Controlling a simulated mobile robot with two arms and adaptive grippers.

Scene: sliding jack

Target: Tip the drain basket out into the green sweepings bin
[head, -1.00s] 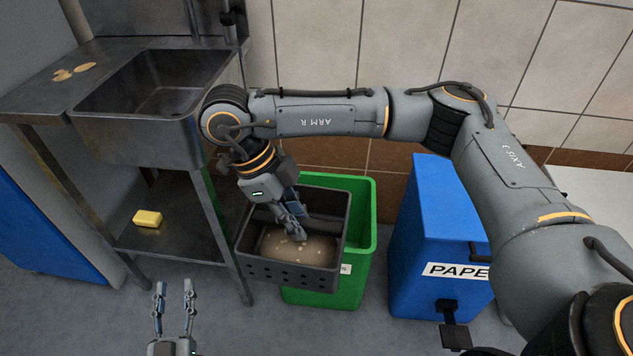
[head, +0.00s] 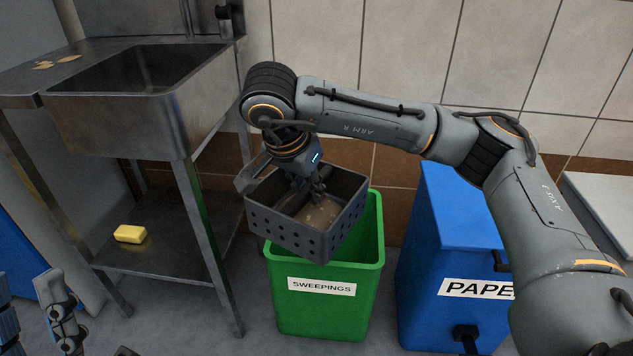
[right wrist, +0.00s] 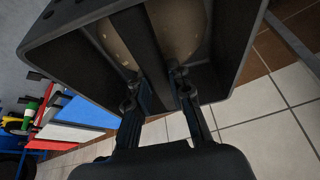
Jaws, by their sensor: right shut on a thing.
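The dark grey drain basket (head: 290,228), with perforated sides, hangs tilted above the green sweepings bin (head: 322,312) and hides part of its opening. Brown matter with pale bits (head: 322,212) lies in the basket. My right gripper (head: 318,190) reaches into the basket from above. In the right wrist view, the fingers (right wrist: 157,75) are shut on a dark bar across the basket (right wrist: 160,35), with contents on both sides of it. My left gripper (head: 30,290) is partly cut off at the lower left, its fingers apart and empty.
A blue paper bin (head: 450,245) stands right of the green bin. A steel sink (head: 130,115) stands at left, with a yellow sponge (head: 130,234) on its lower shelf. A tiled wall (head: 390,55) is behind.

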